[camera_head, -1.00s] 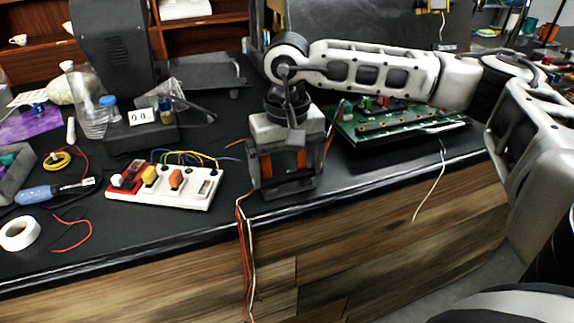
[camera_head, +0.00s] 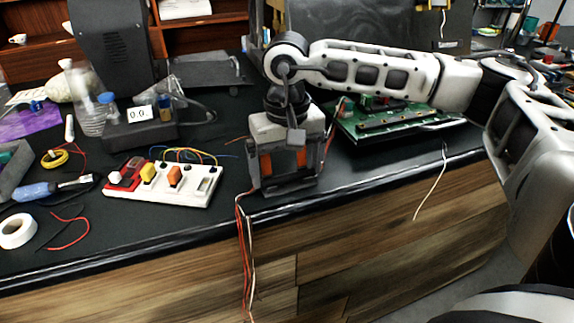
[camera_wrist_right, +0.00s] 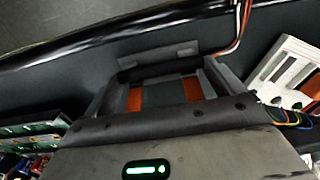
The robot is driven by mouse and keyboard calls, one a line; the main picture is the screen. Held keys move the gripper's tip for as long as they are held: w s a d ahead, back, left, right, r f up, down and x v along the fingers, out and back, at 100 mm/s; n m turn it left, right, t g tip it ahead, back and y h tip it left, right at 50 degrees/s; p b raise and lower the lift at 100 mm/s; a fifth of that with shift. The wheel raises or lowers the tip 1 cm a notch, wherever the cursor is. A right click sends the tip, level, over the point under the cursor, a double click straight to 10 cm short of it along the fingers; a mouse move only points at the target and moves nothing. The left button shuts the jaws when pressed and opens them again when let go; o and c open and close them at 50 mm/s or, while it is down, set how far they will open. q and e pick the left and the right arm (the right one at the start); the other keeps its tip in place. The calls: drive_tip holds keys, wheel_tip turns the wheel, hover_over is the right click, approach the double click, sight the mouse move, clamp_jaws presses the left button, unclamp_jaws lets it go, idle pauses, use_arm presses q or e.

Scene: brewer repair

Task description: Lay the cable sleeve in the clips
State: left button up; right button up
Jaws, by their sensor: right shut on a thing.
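My right gripper (camera_head: 288,184) is low over the counter near its front edge, pointing down. In the right wrist view its fingertips (camera_wrist_right: 158,70) are shut on a short dark sleeve (camera_wrist_right: 150,67) lying across between them. Red, white and dark wires (camera_wrist_right: 240,28) come out of the sleeve's right end there. In the head view these wires (camera_head: 246,245) hang over the counter's front edge. A flat grey piece (camera_wrist_right: 172,51) lies just beyond the sleeve and may be a clip; I cannot tell whether the sleeve touches it. My left gripper is not in view.
A white connector block (camera_head: 190,193) with coloured levers lies left of the gripper. A green circuit board (camera_head: 400,125) lies to the right. A screwdriver (camera_head: 35,191), tape roll (camera_head: 17,231) and loose wires are at far left.

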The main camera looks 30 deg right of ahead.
drive_tip(key=o, duration=0.6)
wheel_tip(320, 180, up, 16)
idle(0.5)
idle(0.4)
